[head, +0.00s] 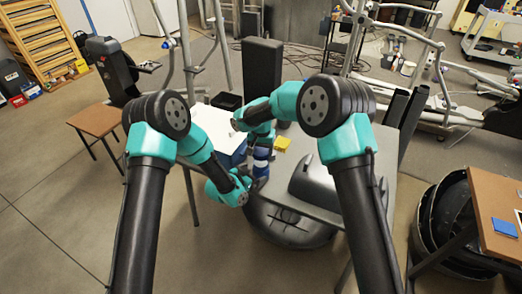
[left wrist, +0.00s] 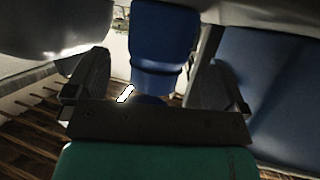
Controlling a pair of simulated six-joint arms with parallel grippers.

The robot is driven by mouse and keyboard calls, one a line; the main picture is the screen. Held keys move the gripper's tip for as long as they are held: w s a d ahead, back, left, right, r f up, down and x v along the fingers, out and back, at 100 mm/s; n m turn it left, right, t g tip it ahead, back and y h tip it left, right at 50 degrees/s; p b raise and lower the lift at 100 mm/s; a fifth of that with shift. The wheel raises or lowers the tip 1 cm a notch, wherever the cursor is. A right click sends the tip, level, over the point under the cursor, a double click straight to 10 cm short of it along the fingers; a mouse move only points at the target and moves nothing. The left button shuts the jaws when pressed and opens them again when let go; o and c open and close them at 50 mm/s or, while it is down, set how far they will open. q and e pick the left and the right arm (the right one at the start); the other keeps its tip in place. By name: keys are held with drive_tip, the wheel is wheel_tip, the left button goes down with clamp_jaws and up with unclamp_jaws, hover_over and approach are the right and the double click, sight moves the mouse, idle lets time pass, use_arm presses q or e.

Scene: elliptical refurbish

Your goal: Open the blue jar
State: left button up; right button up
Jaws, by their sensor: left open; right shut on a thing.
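The blue jar (head: 261,160) is upright at the left edge of the grey table, between my two grippers. My right gripper (head: 263,141) comes down from above and is shut on the jar's top; its fingertips are hard to make out. My left gripper (head: 257,184) is low beside the jar and open. In the left wrist view, the blue jar (left wrist: 165,45) stands in the gap between the spread fingers of the left gripper (left wrist: 155,85), with space on both sides. I cannot tell whether the lid is loose.
A yellow block (head: 282,143) lies on the grey table (head: 300,150) just right of the jar. A large dark grey casing (head: 318,185) takes up the table's front. A white-topped blue box (head: 215,127) stands to the left. A black bin (head: 227,101) is behind.

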use_arm(q)
drive_tip(key=v, duration=0.8)
